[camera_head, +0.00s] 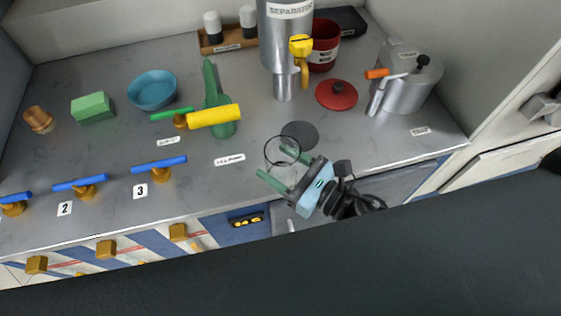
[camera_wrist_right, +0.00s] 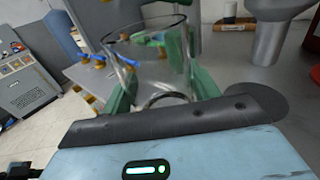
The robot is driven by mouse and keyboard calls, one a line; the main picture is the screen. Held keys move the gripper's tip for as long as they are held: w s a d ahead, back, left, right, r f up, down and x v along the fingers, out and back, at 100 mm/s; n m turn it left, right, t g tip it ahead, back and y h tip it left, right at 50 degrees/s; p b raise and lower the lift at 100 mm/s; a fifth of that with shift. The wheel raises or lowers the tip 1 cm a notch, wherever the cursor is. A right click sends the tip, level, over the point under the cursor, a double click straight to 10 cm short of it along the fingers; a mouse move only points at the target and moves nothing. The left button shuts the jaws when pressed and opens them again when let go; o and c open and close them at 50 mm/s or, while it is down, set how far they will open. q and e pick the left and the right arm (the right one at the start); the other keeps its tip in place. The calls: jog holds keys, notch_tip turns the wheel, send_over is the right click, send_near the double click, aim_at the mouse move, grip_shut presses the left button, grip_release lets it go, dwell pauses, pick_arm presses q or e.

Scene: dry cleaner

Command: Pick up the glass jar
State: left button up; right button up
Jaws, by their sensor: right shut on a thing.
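The glass jar (camera_head: 283,160) is clear, with a thin dark rim, near the front edge of the grey counter (camera_head: 350,145). My right gripper (camera_head: 281,168) has its green fingers on either side of the jar and is shut on it. In the right wrist view the jar (camera_wrist_right: 150,65) stands between the two green fingers, its dark rim above them. Whether its base touches the counter is hard to tell. A dark round disc (camera_head: 300,134) lies on the counter just behind it. My left gripper is not in view.
A red lid (camera_head: 336,95) and a steel pot (camera_head: 407,85) stand behind right. A metal separator (camera_head: 284,35) with a yellow tap is behind. Blue-handled valves (camera_head: 160,165) line the front left.

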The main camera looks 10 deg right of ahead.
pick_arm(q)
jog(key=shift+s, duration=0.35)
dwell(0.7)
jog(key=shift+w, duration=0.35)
